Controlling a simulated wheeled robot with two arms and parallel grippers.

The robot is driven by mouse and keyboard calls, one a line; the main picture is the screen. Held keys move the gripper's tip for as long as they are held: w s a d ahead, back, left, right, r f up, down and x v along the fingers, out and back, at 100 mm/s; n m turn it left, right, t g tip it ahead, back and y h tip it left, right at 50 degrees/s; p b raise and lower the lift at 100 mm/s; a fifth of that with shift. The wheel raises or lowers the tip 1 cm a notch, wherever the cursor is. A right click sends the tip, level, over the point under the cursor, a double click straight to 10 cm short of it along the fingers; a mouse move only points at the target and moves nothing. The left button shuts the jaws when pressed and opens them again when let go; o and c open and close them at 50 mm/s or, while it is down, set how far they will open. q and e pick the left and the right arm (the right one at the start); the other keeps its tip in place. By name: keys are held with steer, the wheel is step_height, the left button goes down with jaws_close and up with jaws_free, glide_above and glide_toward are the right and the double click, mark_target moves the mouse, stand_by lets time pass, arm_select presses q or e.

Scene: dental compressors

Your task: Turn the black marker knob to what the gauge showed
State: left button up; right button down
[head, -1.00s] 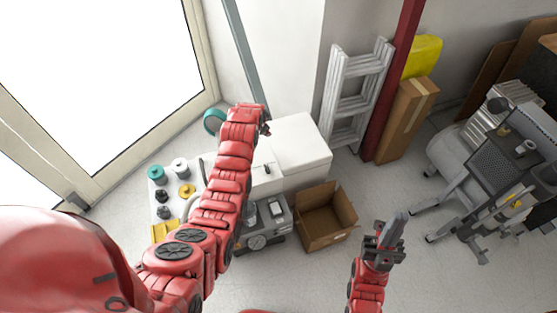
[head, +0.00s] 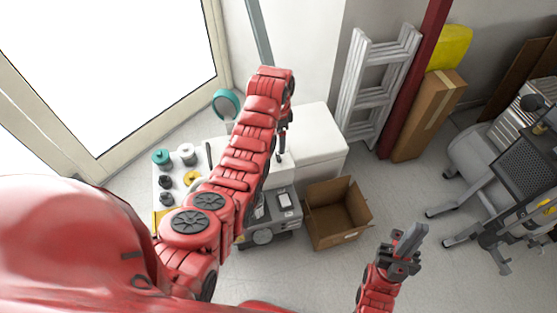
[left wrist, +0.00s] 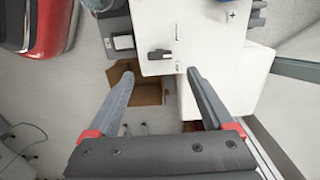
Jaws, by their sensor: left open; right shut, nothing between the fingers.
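The black marker knob (left wrist: 160,55) lies on the white top of a cabinet (left wrist: 205,35) in the left wrist view, its bar roughly crosswise in the picture. Small marks show above and below it. My left gripper (left wrist: 160,73) is open and empty above the cabinet, with the knob just beyond and between its fingertips. In the head view my left gripper (head: 282,140) points down over the white top and hides the knob's surroundings. My right gripper (head: 408,242) is shut and empty, over the floor.
An open cardboard box (head: 337,215) stands right of the grey machine. A ladder (head: 378,85) leans at the back. Floor is clear between box and right gripper.

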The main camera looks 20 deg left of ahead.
mark_target(278, 156)
arm_select(q)
step_height(278, 156, down, 8)
stand_by(0.5)
jaws_close()
steer(key=shift+n, duration=0.4)
steer(key=n, duration=0.3)
steer(key=shift+n+p, duration=0.3)
steer(key=shift+n, duration=2.2)
steer(key=shift+s, duration=0.1)
